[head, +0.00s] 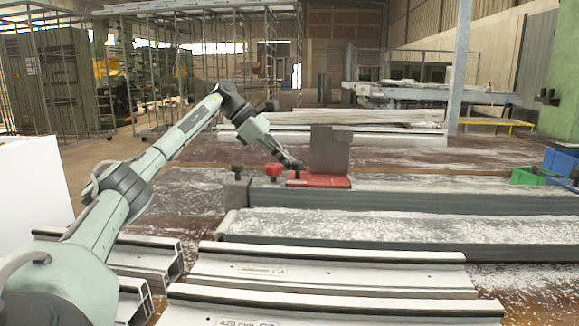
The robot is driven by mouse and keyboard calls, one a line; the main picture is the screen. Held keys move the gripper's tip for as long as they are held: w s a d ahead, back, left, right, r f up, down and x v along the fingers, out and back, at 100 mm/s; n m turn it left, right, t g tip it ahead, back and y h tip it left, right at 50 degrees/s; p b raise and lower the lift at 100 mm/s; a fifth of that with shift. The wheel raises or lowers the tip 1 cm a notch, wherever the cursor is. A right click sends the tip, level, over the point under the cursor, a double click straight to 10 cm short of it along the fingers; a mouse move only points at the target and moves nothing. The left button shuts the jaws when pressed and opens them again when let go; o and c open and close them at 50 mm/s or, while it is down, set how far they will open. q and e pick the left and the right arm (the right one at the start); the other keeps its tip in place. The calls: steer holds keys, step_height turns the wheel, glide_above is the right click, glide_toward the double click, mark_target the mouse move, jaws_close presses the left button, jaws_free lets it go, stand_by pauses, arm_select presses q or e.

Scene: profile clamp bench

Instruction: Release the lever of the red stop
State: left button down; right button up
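The red stop (322,182) sits on top of the long grey rail at the bench. It has a flat red base, and a grey upright block (330,150) stands on it. A red knob (274,170) on a short stem stands just left of the base; I cannot tell if it is part of the stop's lever. My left arm reaches in from the left, and my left gripper (296,169) is small and dark at the left edge of the red base, right of the red knob. Its fingers are too small to tell open from shut, or touching from apart. My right gripper is out of view.
A grey end block with a black knob (238,169) stands at the rail's left end. Pale profiles (325,271) lie in front.

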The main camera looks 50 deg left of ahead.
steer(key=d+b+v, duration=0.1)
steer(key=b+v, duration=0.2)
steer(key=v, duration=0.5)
arm_select(q)
steer(key=shift+s+d+r+m+t+y+p, duration=0.3)
steer(key=shift+r+t, duration=0.3)
steer(key=shift+r, duration=0.25)
steer(key=shift+s+d+r+m+t+y+p, duration=0.25)
steer(key=shift+r+m+t+y, duration=0.3)
steer(key=shift+r, duration=0.25)
steer(key=shift+s+d+r+m+t+y+p, duration=0.25)
steer(key=shift+r+t, duration=0.4)
steer(key=shift+r, duration=0.2)
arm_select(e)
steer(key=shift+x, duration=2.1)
arm_select(q)
steer(key=shift+a+f, duration=0.1)
